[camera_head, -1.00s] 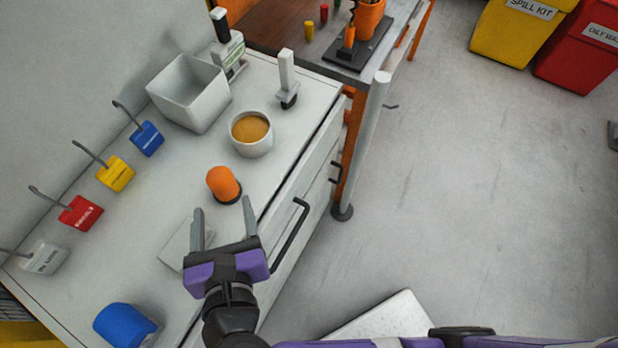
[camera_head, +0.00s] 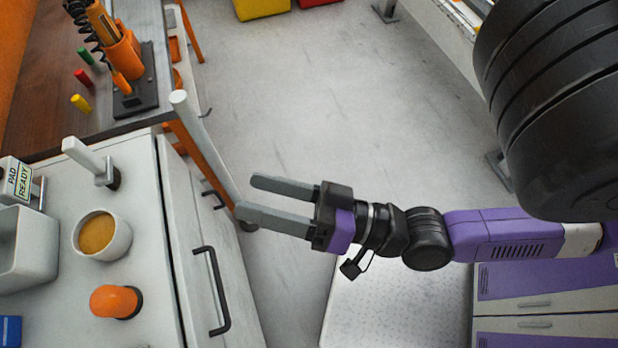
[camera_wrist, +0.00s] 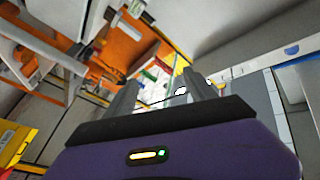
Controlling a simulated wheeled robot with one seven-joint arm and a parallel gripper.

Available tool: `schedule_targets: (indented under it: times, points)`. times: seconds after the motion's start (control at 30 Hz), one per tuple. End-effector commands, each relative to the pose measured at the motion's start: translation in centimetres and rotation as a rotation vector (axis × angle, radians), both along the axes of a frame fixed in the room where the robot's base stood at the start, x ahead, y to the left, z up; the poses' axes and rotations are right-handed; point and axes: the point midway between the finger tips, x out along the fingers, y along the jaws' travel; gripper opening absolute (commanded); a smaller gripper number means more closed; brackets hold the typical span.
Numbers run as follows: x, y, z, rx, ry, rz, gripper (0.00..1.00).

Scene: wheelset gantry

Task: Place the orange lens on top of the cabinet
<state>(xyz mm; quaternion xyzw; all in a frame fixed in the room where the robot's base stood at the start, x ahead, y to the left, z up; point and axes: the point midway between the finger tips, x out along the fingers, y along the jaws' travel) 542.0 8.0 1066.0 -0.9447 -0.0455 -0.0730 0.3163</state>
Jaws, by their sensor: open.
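The orange lens (camera_head: 112,301), a rounded orange dome with a black base, is on the white cabinet top (camera_head: 150,235), in front of the cup. Nothing holds it. My gripper (camera_head: 248,198) is open and empty. In the head view it appears right of the cabinet, against the floor, well apart from the lens. The wrist view shows its two fingers (camera_wrist: 160,92) spread with nothing between them; I cannot make out the lens there.
A white cup of brown liquid (camera_head: 98,234), a white bin (camera_head: 25,250) and a white-handled stamp-like tool (camera_head: 92,158) stand on the cabinet. Drawer handles (camera_head: 213,290) project from its front. A bench with an orange holder (camera_head: 122,55) adjoins it. Open floor (camera_head: 330,90) lies beyond.

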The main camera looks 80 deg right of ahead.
Motion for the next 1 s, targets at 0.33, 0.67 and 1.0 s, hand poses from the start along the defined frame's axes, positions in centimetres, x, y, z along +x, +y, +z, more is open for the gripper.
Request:
schedule_targets:
  times: [0.33, 0.67, 1.0]
  points:
    - [-7.1, -0.7, -6.7, -0.626, 0.391, -0.009, 0.65]
    - [-7.4, -0.8, -7.0, -0.658, 0.412, -0.005, 0.65]
    - [-7.4, -0.8, -7.0, -0.656, 0.411, -0.004, 0.65]
